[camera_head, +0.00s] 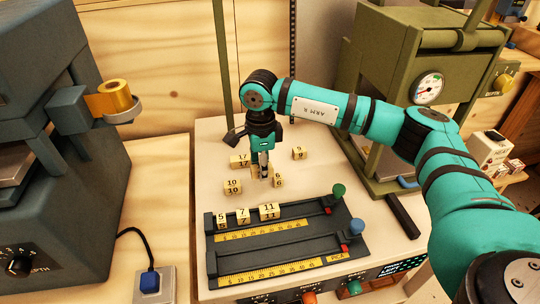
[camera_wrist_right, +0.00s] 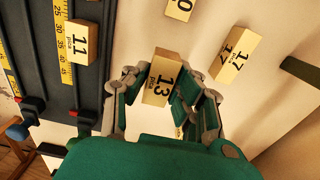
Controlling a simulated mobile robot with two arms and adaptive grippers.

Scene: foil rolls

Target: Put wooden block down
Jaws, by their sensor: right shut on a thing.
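My right gripper (camera_head: 263,165) points down over the pale table. In the right wrist view its fingers (camera_wrist_right: 163,97) are shut on a wooden block marked 13 (camera_wrist_right: 160,80). In the head view the fingers largely hide this block, and I cannot tell whether its underside touches the table. Wooden block 17 (camera_head: 240,161) is just left of the gripper, block 10 (camera_head: 233,187) is nearer at lower left, and block 6 (camera_head: 278,181) is close at lower right. Block 9 (camera_head: 299,153) stands farther back right. My left gripper is out of view.
A dark rack (camera_head: 285,243) with yellow scales lies in front. Blocks 5 (camera_head: 221,222), 7 (camera_head: 243,216) and 11 (camera_head: 269,212) sit in its back row. A green press (camera_head: 390,90) stands at right, a blue-grey machine (camera_head: 60,150) at left. The table (camera_head: 215,135) is clear at back left.

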